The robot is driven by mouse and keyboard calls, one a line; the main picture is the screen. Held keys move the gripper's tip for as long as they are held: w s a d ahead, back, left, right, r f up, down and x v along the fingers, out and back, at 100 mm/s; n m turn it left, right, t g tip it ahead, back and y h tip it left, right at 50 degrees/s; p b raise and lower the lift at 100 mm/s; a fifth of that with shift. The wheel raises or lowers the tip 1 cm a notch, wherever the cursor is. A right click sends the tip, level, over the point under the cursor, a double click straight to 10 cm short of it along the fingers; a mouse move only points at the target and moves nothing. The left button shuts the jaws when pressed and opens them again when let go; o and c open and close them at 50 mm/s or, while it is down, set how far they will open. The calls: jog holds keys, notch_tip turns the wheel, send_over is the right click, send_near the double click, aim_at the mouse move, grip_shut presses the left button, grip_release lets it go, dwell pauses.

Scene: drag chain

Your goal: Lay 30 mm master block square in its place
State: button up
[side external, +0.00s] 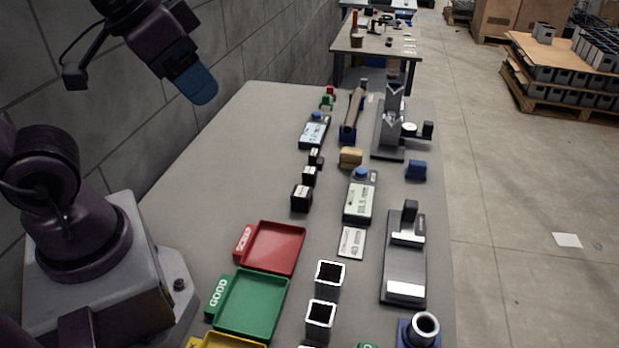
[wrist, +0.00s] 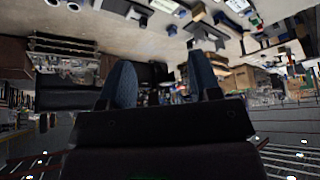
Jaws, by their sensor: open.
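Three small dark blocks with light faces stand in a row on the grey table (side external: 215,190): a larger block (side external: 301,198), a middle block (side external: 309,177) and a smaller block (side external: 316,159). Their size marks are too small to read, so I cannot tell which is the 30 mm master block. No marked place for it can be made out. My gripper (side external: 200,86) is raised in the air at the upper left, well away from the blocks. In the wrist view my gripper (wrist: 160,82) has its two blue fingers spread, with nothing between them.
Red (side external: 275,247) and green (side external: 252,303) trays lie nearest my base. Hollow square tubes (side external: 330,276) stand beside them. Display instruments (side external: 360,198), a gauge fixture (side external: 404,270) and a V-block stand (side external: 390,125) fill the right side. The table's left part is clear beside the wall.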

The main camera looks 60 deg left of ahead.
jog(key=shift+o, duration=0.4)
jog(key=n+g+y, duration=0.3)
jog(key=n, duration=0.6)
send_near(309, 171)
jog(key=shift+t, duration=0.3)
jog(key=x, duration=0.5)
jog(key=shift+s+a+f, duration=0.3)
jog(key=shift+f, duration=0.05)
jog(key=x, duration=0.5)
jog(key=shift+w+d+f, duration=0.15)
jog(key=shift+w+f, duration=0.1)
jog(key=shift+f, duration=0.05)
grip_shut()
jog(key=shift+r, duration=0.15)
